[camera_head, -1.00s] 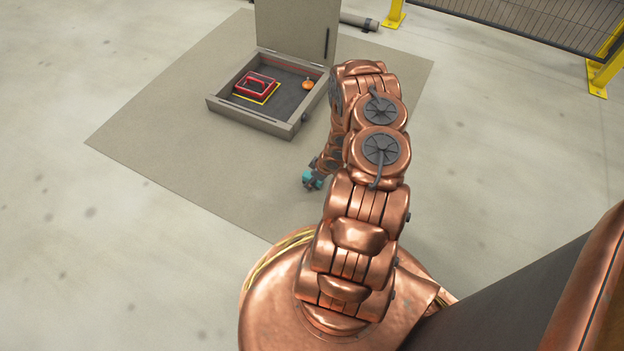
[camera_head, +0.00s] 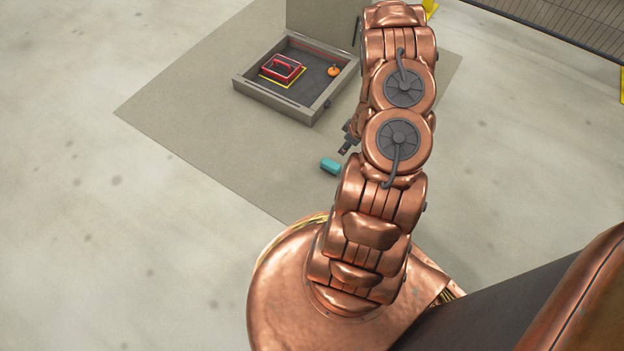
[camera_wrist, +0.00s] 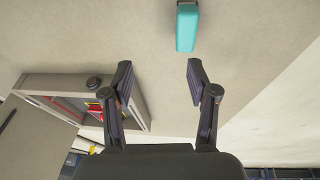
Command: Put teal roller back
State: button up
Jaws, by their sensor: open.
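The teal roller (camera_head: 331,166) lies on the beige floor mat in front of the open grey box, close to my base. My gripper (camera_head: 345,148) is just above and to the right of it in the head view, partly hidden by my arm. In the wrist view, my gripper (camera_wrist: 160,75) is open with nothing between its fingers. There the teal roller (camera_wrist: 187,27) is beyond the fingertips, apart from them, near the top edge.
The grey box (camera_head: 277,104) has its lid raised and holds a red case (camera_head: 283,67) on a yellow-edged patch and a small orange object (camera_head: 334,71). The beige mat (camera_head: 190,110) left of the box is clear. A dark fence (camera_head: 545,25) stands at the back right.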

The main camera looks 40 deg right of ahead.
notch_tip(320, 180, up, 14)
jog(key=w+d+m+g+h, duration=0.1)
jog(key=w+d+g+h, duration=0.1)
jog(key=h, duration=0.2)
jog(key=s+a+r+m+g, duration=0.25)
jog(key=a+r, duration=0.55)
jog(key=r, duration=0.6)
jog(key=s+a+r+y, duration=0.1)
jog(key=s+a+r, duration=0.3)
jog(key=s+a, duration=0.3)
jog(key=s+a+r+g+y, duration=0.1)
jog(key=s+a+r, duration=0.3)
jog(key=a, duration=0.9)
jog(key=s+a+r+g+y, duration=0.1)
jog(key=s+a+r, duration=0.4)
jog(key=s+a, duration=0.5)
jog(key=shift+a+y, duration=0.45)
jog(key=shift+y, duration=0.25)
jog(key=shift+w+n+g, duration=0.1)
jog(key=shift+n+g, duration=0.15)
